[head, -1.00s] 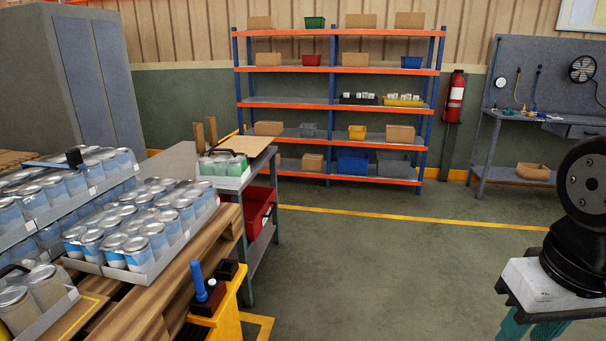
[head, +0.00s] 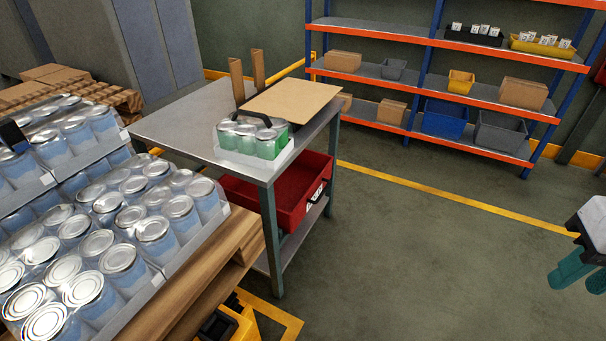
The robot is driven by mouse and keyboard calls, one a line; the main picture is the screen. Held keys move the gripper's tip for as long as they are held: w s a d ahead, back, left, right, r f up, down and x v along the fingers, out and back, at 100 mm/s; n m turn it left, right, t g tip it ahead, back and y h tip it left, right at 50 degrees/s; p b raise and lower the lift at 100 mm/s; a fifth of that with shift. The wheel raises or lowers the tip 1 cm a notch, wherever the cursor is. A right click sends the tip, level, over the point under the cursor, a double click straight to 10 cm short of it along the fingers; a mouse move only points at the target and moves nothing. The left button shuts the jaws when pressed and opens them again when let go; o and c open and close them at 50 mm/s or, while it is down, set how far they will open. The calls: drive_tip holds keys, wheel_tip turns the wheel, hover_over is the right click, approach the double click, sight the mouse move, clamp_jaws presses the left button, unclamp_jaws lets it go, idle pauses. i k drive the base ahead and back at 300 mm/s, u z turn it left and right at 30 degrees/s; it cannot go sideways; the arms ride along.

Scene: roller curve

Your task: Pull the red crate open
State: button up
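The red crate (head: 292,196) sits under the top of a grey metal table, between its legs, above a lower shelf. Its long side with a white label faces right, and its inside is partly visible. The tabletop and a table leg hide its back and part of its left end.
The table (head: 180,128) carries a tray of green-labelled cans (head: 252,148) and a cardboard sheet (head: 291,101). A pallet of cans (head: 120,255) stands at the left front. Shelving (head: 433,89) stands behind. The floor (head: 430,265) right of the table is clear.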

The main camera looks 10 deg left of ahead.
sight(304, 182)
drive_tip(key=u, duration=0.35)
drive_tip(key=i, duration=1.3)
drive_tip(key=u, duration=0.35)
